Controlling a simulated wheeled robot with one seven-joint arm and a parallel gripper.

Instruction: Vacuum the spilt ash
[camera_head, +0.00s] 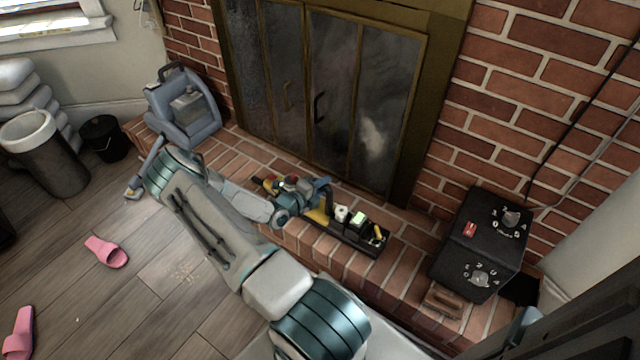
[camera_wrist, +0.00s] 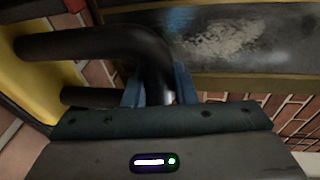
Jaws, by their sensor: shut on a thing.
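My gripper (camera_head: 308,190) is over the hearth in front of the fireplace doors. In the wrist view its blue fingers (camera_wrist: 160,88) are shut on the black handle (camera_wrist: 95,42) of a yellow and black tool (camera_head: 320,212). The tool is at the left end of a black tray (camera_head: 372,248); I cannot tell whether it touches the tray, and my arm hides part of it. A thin scatter of pale specks (camera_head: 184,272), likely the ash, lies on the wood floor left of my arm. A blue-grey vacuum-like machine (camera_head: 190,122) stands on the hearth; a floor nozzle (camera_head: 132,190) lies near it.
Small items, including a green-topped one (camera_head: 358,218), sit in the tray. A black box with dials (camera_head: 480,245) stands right. Pink slippers (camera_head: 107,251), a black bucket (camera_head: 104,138) and a dark bin (camera_head: 50,160) are left. Floor around the specks is clear.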

